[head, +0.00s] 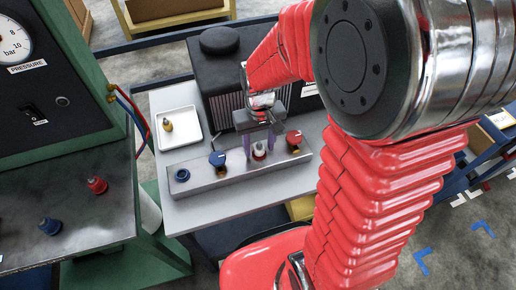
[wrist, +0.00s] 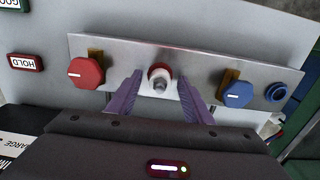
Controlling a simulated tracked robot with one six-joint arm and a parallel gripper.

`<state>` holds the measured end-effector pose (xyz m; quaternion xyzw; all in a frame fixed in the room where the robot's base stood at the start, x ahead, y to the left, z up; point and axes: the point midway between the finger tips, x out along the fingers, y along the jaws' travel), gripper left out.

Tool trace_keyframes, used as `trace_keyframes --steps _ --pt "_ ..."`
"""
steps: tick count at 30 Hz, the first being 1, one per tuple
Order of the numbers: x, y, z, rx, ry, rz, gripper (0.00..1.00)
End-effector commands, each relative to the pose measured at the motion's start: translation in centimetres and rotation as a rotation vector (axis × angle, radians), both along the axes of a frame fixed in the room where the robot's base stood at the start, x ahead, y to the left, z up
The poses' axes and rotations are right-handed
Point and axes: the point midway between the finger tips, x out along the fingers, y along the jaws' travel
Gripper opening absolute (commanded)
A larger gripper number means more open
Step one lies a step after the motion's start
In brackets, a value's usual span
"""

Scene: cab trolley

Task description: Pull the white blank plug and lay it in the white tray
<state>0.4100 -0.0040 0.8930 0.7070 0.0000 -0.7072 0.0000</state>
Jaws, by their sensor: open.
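The white blank plug (head: 259,150) sits in a red-ringed port on the metal manifold bar, between the blue and red knobs. It also shows near the middle of the wrist view (wrist: 160,84). My gripper (head: 259,143) is open, with one purple finger on each side of the plug. In the wrist view the fingers (wrist: 159,90) are apart, with a gap visible between each and the plug. The white tray (head: 195,145) lies left of the gripper, behind the bar, with a small brass-yellow fitting (head: 167,125) in it.
The bar (head: 205,177) carries a blue knob (head: 217,159), a red knob (head: 294,138) and a blue plug (head: 182,175). A black unit (head: 220,75) stands behind. Red and blue fittings (head: 97,185) (head: 50,226) lie on the left bench. Hoses hang left of the tray.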

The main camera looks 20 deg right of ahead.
Motion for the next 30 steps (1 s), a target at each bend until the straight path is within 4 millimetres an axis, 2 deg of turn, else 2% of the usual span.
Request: trace_keyframes --steps 11,30 --pt "0.00 -0.01 0.01 0.000 0.000 0.000 0.45" --pt "0.00 -0.01 0.01 0.000 0.000 0.000 0.00"
